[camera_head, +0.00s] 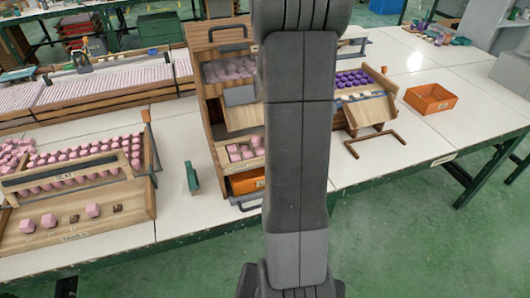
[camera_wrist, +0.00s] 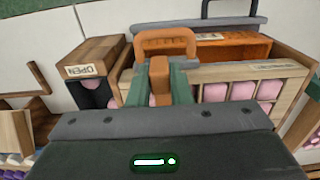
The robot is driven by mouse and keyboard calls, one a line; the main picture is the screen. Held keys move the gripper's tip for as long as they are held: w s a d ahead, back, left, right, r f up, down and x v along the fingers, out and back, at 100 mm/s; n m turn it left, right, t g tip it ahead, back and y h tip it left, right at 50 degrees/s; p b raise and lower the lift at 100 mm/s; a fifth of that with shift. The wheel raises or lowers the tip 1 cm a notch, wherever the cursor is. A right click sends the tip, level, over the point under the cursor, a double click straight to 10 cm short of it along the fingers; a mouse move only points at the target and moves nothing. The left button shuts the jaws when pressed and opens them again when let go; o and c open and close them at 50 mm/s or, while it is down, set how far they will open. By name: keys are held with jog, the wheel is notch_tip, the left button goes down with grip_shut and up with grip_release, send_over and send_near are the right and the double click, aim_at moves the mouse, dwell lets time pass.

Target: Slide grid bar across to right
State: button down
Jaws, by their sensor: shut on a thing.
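In the wrist view, my gripper (camera_wrist: 160,76) has two green fingers closed on a brown wooden post. The post seems to be the grip of the grid bar (camera_wrist: 235,72), a pale wooden bar with pink blocks (camera_wrist: 242,91) showing in the openings below it. How the post joins the bar is hidden by the fingers. An orange-brown loop handle (camera_wrist: 165,34) stands just behind the post. In the head view my own arm covers the gripper and the bar. The wooden cabinet (camera_head: 203,92) stands left of the arm, with pink blocks (camera_head: 240,152) in a lower compartment.
A wooden block marked OPEN (camera_wrist: 90,60) stands left of the fingers in the wrist view. An orange bin (camera_wrist: 225,49) lies behind the bar. In the head view, another orange bin (camera_head: 431,98) sits right on the white table, with bare tabletop around it.

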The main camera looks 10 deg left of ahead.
jog(key=shift+w+d+r, duration=0.1)
jog(key=shift+w+d, duration=0.55)
jog(key=shift+d, duration=0.35)
jog(key=shift+w+d, duration=0.6)
jog(key=shift+d, duration=0.4)
jog(key=c, duration=1.3)
grip_release()
jog(key=shift+w+d, duration=0.1)
jog(key=shift+d, duration=0.1)
notch_tip(320, 180, up, 14)
jog(key=shift+f, duration=0.15)
